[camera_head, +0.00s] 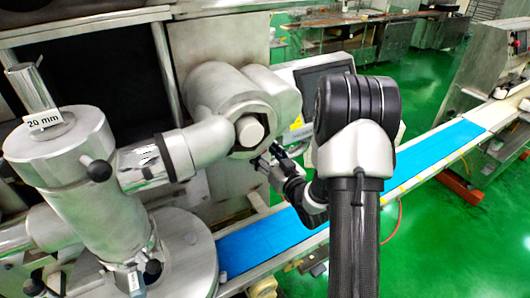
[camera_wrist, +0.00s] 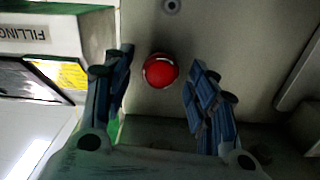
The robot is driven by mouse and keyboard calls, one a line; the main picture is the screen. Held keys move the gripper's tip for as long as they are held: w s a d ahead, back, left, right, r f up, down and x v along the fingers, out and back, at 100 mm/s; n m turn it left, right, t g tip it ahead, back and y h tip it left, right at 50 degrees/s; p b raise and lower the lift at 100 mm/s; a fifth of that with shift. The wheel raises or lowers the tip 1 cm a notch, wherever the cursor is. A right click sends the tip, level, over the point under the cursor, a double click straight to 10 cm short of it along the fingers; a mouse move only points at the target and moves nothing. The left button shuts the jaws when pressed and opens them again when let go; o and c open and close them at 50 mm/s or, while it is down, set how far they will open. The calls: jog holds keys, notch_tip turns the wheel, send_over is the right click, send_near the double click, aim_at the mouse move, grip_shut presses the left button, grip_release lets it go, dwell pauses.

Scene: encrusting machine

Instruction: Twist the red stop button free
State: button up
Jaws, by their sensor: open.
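The red stop button (camera_wrist: 160,71) is a round red knob with a pale ring round part of it, set on a grey metal panel. In the wrist view my gripper (camera_wrist: 160,82) is open, with one finger to the left of the button and one to the right. Both fingers look apart from it. How far the fingertips are from the panel is hard to tell. In the head view my gripper (camera_head: 268,163) is small and partly hidden beside the metal housing, below the screen unit. The button does not show there.
In the wrist view a box marked FILLING (camera_wrist: 30,35) and a panel with a yellow label (camera_wrist: 55,75) lie close on the left. In the head view a steel cylinder machine (camera_head: 85,170) stands left and a blue conveyor belt (camera_head: 435,150) runs below and right.

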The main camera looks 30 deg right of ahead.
jog(key=s, duration=0.7)
jog(key=shift+s, duration=0.25)
jog(key=shift+d, duration=0.1)
jog(key=s+a+r+n+g+h, duration=0.1)
jog(key=s+a+r+g+h, duration=0.2)
jog(key=a+r+g, duration=0.3)
jog(key=s+a+r+g+y, duration=0.1)
jog(key=s+a, duration=0.4)
jog(key=s, duration=0.6)
jog(key=s+a+r+g+y, duration=0.1)
jog(key=s+a+g, duration=0.4)
jog(key=s, duration=0.6)
jog(key=shift+s+a+r+g, duration=0.4)
jog(key=shift+r+g, duration=0.3)
jog(key=shift+r, duration=0.2)
